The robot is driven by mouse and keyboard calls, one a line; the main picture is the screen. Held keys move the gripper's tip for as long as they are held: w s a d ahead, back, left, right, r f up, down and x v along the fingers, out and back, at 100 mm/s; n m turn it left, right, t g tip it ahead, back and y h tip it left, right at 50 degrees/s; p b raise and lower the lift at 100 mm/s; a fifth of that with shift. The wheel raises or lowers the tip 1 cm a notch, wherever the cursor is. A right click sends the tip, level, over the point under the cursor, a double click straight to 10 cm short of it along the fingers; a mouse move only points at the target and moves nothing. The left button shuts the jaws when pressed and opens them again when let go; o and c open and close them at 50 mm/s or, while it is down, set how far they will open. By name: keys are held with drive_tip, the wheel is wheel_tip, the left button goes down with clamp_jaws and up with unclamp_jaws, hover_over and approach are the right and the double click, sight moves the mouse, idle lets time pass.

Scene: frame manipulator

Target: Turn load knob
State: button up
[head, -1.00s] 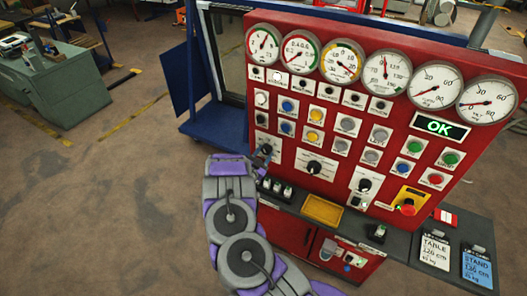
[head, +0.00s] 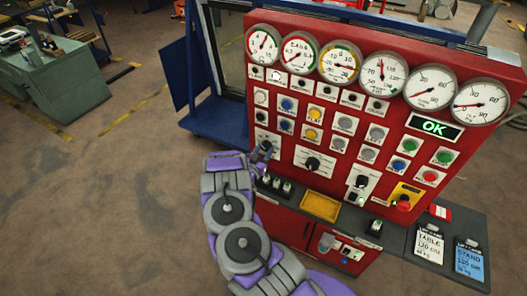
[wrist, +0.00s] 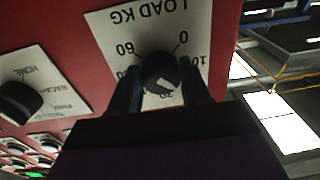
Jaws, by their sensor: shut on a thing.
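The black load knob (wrist: 158,70) sits on a white plate (wrist: 105,22) marked LOAD KG, which appears upside down in the wrist view. My gripper (wrist: 161,80) has one dark finger on each side of the knob and is shut on it. A pale mark on the knob faces the lower part of the picture, toward the partly hidden numbers. In the head view my gripper (head: 262,153) is at the left edge of the red panel (head: 285,185), and it mostly hides the knob.
Another black knob (wrist: 18,100) is on a plate beside the load knob. The panel carries several round gauges, including one with a green-and-yellow rim (head: 339,62), and a green OK display (head: 433,127). A red emergency button (head: 404,202) is at lower right. Open floor lies to the left.

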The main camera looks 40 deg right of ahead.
drive_tip(key=o, duration=0.9)
drive_tip(key=shift+w+f, duration=0.1)
drive_tip(key=shift+w, duration=0.05)
drive_tip(key=shift+o, duration=0.8)
drive_tip(key=b+v, duration=0.1)
drive_tip(key=v, duration=1.6)
drive_tip(key=shift+a, duration=0.25)
drive_tip(key=shift+f, duration=0.1)
